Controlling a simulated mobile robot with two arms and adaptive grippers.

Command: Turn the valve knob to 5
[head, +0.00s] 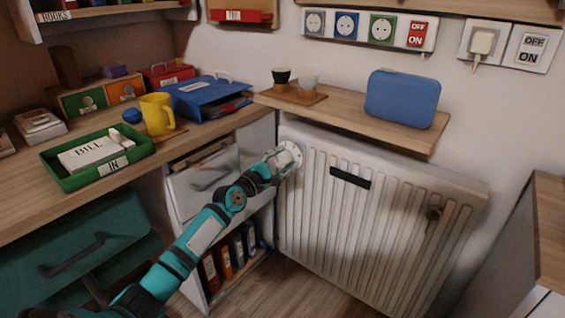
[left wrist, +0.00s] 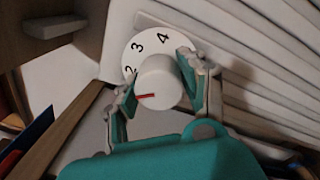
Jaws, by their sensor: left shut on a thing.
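The white valve knob (left wrist: 163,82) sits on a white dial disc (left wrist: 147,43) with 2, 3 and 4 showing. A red mark (left wrist: 145,96) on the knob points left, below the 2; the scale there is hidden by a finger. My left gripper (left wrist: 158,84) is shut on the knob, one finger on each side. In the head view the dial (head: 290,155) is at the upper left of the white radiator (head: 320,215), and my left gripper (head: 274,164) reaches it from the lower left. My right gripper is in neither view.
A wooden shelf (head: 340,113) with a blue case (head: 402,98) and two cups juts out above the radiator. A desk (head: 30,200) with a green tray (head: 96,182) and a drawer cabinet (head: 205,183) stand to the left. Several binders fill the lower cabinet.

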